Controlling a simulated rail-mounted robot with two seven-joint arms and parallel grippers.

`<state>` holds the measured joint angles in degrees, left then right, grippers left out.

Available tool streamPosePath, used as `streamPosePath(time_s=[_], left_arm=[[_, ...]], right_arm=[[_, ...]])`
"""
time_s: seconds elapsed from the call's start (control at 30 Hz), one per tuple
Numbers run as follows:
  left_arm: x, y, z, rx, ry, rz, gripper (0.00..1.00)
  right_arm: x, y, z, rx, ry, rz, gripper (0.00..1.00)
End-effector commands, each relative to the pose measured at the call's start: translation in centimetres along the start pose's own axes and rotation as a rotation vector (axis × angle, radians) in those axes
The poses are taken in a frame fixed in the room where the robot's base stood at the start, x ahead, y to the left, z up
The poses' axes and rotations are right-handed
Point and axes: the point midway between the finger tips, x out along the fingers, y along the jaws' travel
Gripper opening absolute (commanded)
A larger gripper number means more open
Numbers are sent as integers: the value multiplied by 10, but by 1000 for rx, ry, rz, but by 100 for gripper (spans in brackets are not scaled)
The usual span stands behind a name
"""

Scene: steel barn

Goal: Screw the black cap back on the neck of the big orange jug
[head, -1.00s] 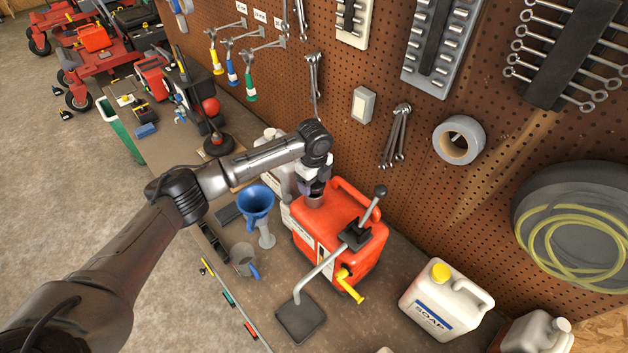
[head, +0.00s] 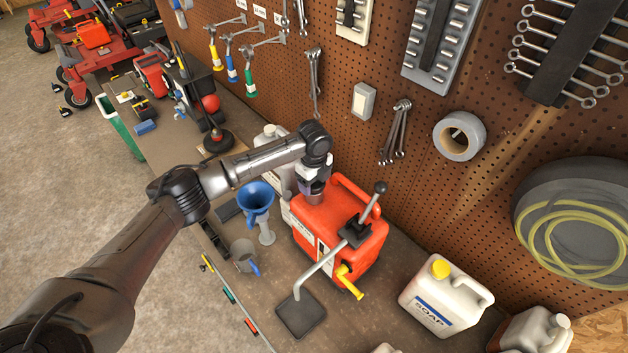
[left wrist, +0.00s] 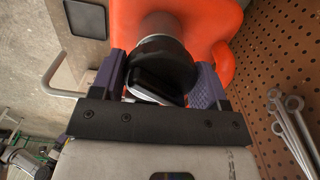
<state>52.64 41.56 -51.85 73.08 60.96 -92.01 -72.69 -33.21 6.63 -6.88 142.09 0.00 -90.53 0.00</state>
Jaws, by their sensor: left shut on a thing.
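The big orange jug (head: 318,229) stands on the bench against the pegboard, and it also shows in the left wrist view (left wrist: 213,22). My left gripper (head: 309,186) is over the jug's neck. In the left wrist view its purple fingers (left wrist: 165,82) are shut on the black cap (left wrist: 163,58). The cap is at the end of the neck (left wrist: 160,24), in line with it or nearly so. I cannot tell whether the threads are engaged. In the head view the gripper hides most of the cap. My right gripper is not in view.
A metal stand with a ball-ended lever (head: 322,268) crosses in front of the jug. A blue funnel (head: 256,198) and a grey mug (head: 243,256) stand to its left. A white soap jug (head: 443,293) is to the right. Wrenches (head: 396,130) hang on the pegboard behind.

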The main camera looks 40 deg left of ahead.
Motion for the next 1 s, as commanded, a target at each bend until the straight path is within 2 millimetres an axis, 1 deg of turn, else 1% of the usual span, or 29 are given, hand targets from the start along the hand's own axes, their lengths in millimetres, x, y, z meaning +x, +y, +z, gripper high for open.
streamPosePath(time_s=[0.77, 1.0], left_arm=[[15, 0, 0, 0, 1, 0, 45], [14, 0, 0, 1, 1, 0, 45]], right_arm=[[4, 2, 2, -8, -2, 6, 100], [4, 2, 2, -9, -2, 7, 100]])
